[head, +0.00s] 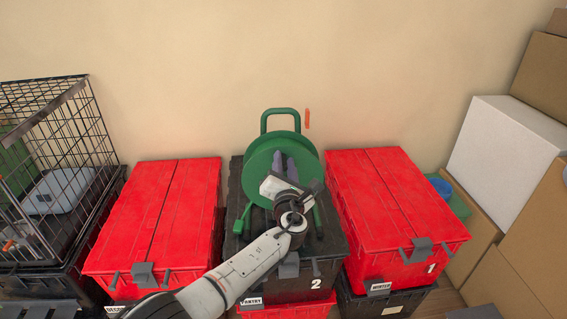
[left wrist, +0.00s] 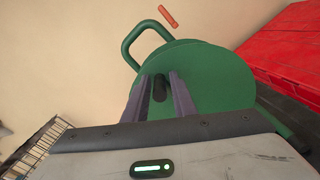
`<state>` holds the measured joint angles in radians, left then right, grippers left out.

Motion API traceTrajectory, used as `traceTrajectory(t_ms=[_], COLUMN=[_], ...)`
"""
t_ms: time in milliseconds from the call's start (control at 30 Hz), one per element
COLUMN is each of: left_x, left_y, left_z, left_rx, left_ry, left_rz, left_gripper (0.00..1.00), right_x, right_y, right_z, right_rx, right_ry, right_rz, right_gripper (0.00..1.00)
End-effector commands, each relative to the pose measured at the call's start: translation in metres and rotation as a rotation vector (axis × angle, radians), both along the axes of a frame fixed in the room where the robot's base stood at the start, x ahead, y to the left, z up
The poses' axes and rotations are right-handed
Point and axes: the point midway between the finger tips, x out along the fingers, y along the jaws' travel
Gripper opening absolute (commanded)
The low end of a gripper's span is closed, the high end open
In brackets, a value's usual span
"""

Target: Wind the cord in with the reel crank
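The green cord reel (head: 255,165) stands upright on a black tote, its tube handle on top. Its round face also fills the middle of the left wrist view (left wrist: 222,75). My left gripper (head: 284,158) is in front of this face, pointing at it. In the left wrist view its two dark fingers (left wrist: 158,78) are apart, with a short black cylinder (left wrist: 158,90) between them. A gap shows beside the cylinder; I cannot tell whether it is the crank knob. A small orange piece (head: 307,119) shows beside the reel's top right. No cord is clearly visible. My right gripper is not in view.
Red-lidded totes stand left (head: 150,220) and right (head: 395,205) of the black tote (head: 235,210). A wire crate (head: 65,130) is at far left. A white box (head: 505,140) and cardboard boxes (head: 540,230) are at right. The wall is close behind the reel.

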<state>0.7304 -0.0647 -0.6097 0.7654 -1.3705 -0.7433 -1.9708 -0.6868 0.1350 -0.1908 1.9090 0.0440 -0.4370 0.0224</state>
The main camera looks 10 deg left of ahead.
Motion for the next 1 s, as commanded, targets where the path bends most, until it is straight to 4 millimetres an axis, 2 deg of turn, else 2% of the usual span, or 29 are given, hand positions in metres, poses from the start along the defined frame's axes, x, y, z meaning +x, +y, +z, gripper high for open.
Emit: traceTrajectory(t_ms=[333, 467, 733, 1000], left_x=[-0.001, -0.008, -0.052, -0.091], left_y=[0.000, -0.002, -0.014, -0.025], left_z=[0.000, 0.000, 0.001, 0.000], left_rx=[-0.001, -0.002, -0.004, -0.002], left_ry=[0.001, 0.002, 0.002, 0.000], left_rz=[0.001, 0.000, -0.001, -0.001], left_gripper=[0.33, 0.33, 0.33, 0.33], right_x=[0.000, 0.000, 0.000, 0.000], right_y=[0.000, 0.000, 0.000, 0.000], right_z=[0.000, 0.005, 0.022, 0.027], right_rx=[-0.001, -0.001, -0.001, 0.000], right_ry=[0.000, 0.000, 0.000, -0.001], right_rz=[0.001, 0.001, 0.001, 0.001], right_gripper=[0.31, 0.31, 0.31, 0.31])
